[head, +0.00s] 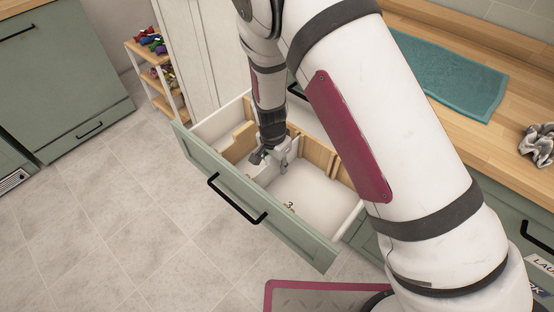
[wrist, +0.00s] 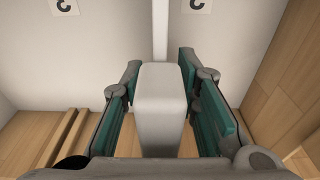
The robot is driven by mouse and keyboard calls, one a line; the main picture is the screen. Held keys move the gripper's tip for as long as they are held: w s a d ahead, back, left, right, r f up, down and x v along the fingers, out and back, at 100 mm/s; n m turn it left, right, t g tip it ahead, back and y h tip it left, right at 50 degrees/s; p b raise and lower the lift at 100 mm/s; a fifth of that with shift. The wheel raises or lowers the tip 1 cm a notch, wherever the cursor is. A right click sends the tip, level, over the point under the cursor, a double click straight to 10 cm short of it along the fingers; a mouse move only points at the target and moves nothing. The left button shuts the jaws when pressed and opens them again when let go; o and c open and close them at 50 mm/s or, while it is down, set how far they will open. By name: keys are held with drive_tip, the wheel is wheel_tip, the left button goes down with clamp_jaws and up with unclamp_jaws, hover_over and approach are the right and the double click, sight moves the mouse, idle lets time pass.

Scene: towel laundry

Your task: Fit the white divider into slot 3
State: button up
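The white divider (wrist: 160,110) stands inside the open drawer (head: 235,195). In the wrist view its thick white end is between my fingers, and a thin white edge runs from it to the top of the picture. In the head view my gripper (head: 271,158) is down inside the drawer and partly hides the divider. A label 3 (head: 290,206) lies on the drawer floor. I cannot tell whether the divider sits fully in a slot.
Wooden slotted strips (head: 318,153) line the drawer's inside. The counter (head: 460,125) to the right holds a teal towel (head: 450,80) and a crumpled grey cloth (head: 537,146). A small shelf (head: 155,78) stands at the back left.

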clamp_jaws()
drive_tip(key=shift+r, duration=0.15)
drive_tip(key=shift+r+p, duration=3.65)
drive_tip(key=shift+r, duration=2.6)
